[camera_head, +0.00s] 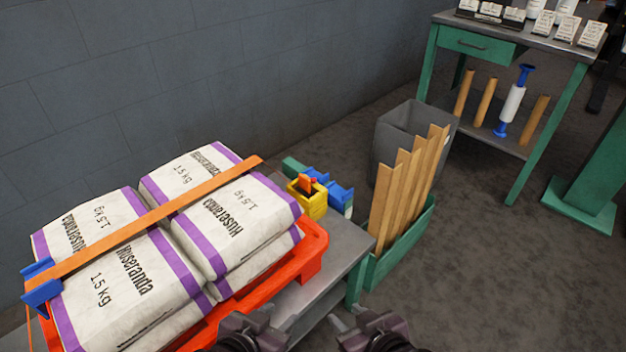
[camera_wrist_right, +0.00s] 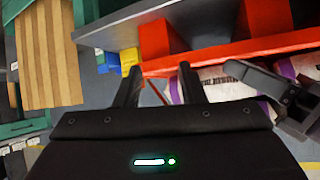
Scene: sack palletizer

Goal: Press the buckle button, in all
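The yellow buckle (camera_head: 308,203) with its orange-red button (camera_head: 307,184) sits at the right end of the stacked sacks, at the back of the grey table. An orange strap (camera_head: 160,215) runs over the white and purple sacks (camera_head: 130,275). Part of a yellow item, likely the buckle (camera_wrist_right: 129,59), shows in the right wrist view beyond the fingers. My right gripper (camera_head: 350,316) is open and empty in front of the table, well short of the buckle; its spread fingers (camera_wrist_right: 158,88) fill the wrist view. My left gripper (camera_head: 278,318) looks open and empty, near the pallet's front edge.
The sacks lie on a red pallet (camera_head: 312,255). Blue parts (camera_head: 340,194) stand right beside the buckle. A green box of wooden boards (camera_head: 408,180) and a grey bin (camera_head: 400,125) stand right of the table. A green workbench (camera_head: 480,45) is farther back.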

